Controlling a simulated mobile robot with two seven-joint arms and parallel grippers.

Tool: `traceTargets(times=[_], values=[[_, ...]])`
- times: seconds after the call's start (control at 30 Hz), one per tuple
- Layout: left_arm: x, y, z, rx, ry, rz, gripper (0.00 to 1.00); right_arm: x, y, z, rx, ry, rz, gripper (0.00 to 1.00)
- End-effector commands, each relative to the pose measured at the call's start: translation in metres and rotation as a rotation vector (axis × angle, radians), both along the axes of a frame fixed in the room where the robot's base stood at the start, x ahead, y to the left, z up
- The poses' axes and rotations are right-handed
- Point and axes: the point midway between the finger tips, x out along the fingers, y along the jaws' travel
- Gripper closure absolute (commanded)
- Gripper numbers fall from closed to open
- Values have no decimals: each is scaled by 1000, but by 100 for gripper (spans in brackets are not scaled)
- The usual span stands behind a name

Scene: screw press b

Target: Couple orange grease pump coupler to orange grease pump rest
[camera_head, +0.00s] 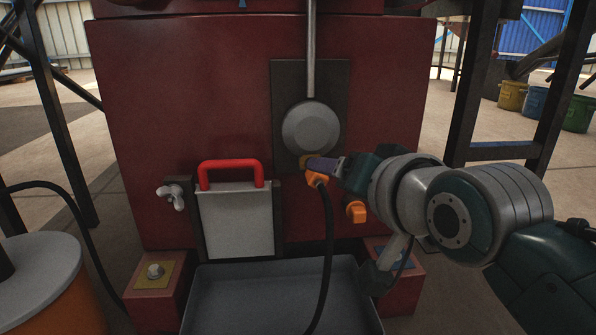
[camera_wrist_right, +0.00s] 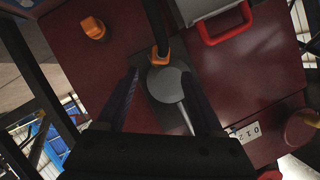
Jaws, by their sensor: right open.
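In the right wrist view the coupler (camera_wrist_right: 160,56) shows just beyond the fingertips. My right gripper (camera_head: 330,164) is open, its fingertips close to the coupler; I cannot tell whether they touch it. In the right wrist view the gripper (camera_wrist_right: 161,74) has its fingers apart with nothing held. The orange rest (camera_head: 356,211) is on the press front, lower right of the coupler, and is empty; it also shows upper left in the wrist view (camera_wrist_right: 93,28). My left gripper is not visible.
A grey plate with a red handle (camera_head: 231,173) stands left of the hose. A grey tray (camera_head: 270,290) lies below. An orange drum with a grey lid (camera_head: 40,262) stands at lower left. A dark steel frame (camera_head: 500,150) rises at right.

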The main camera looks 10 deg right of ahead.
Motion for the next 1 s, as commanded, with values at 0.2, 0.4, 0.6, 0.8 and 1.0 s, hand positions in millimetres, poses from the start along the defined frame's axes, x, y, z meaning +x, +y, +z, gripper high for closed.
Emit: traceTargets(times=[0.2,0.4,0.6,0.8,1.0], values=[[0,0,0,0,0,0,0,29,6,-10,-2,0,1,31],[0,0,0,0,0,0,0,48,10,-17,-2,0,1,31],[0,0,0,0,0,0,0,59,12,-21,-1,1,0,31],[0,0,0,0,0,0,0,62,13,-23,-1,1,0,31],[0,0,0,0,0,0,0,62,13,-23,-1,1,0,31]])
